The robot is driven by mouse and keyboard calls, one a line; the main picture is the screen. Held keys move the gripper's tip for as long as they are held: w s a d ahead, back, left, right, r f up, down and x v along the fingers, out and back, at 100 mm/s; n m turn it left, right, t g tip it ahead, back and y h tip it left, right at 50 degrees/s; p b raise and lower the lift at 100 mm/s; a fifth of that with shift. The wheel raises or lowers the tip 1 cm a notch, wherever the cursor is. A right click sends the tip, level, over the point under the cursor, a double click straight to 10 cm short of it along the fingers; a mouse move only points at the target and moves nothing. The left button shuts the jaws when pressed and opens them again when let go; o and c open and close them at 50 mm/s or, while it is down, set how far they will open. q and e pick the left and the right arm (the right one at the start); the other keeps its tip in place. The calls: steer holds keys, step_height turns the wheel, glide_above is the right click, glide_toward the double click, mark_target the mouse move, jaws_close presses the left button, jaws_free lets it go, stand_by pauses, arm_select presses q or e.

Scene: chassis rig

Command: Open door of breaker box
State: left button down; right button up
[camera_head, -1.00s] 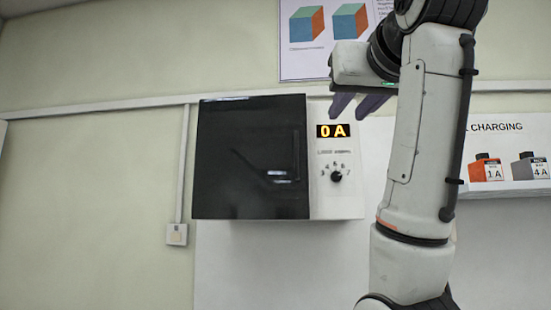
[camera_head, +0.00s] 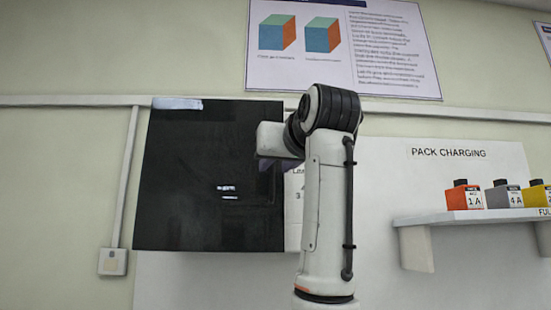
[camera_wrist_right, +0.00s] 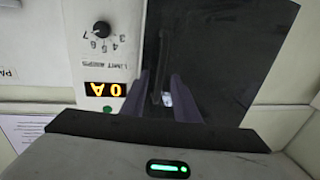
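The breaker box has a large glossy dark door (camera_head: 205,180), which looks shut in the head view. Its pale control panel (camera_head: 293,205) is mostly hidden behind my right arm. In the right wrist view the door (camera_wrist_right: 225,55) fills the right side, and the panel (camera_wrist_right: 100,55) with its dial and a lit "0 A" display is at left. My right gripper (camera_wrist_right: 160,95) has its two purple fingers apart, at the panel side of the door. A dark upright handle (camera_wrist_right: 157,72) shows between them; contact cannot be told. My left gripper is not in view.
A shelf (camera_head: 480,215) with several coloured battery packs stands out from the wall at right. A poster (camera_head: 345,45) hangs above the box. A small wall socket (camera_head: 112,262) with a conduit is at lower left.

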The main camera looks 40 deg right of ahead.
steer(key=shift+w+d, duration=0.2)
steer(key=shift+w, duration=0.3)
steer(key=shift+c, duration=0.4)
jaws_close()
steer(key=shift+a, duration=0.1)
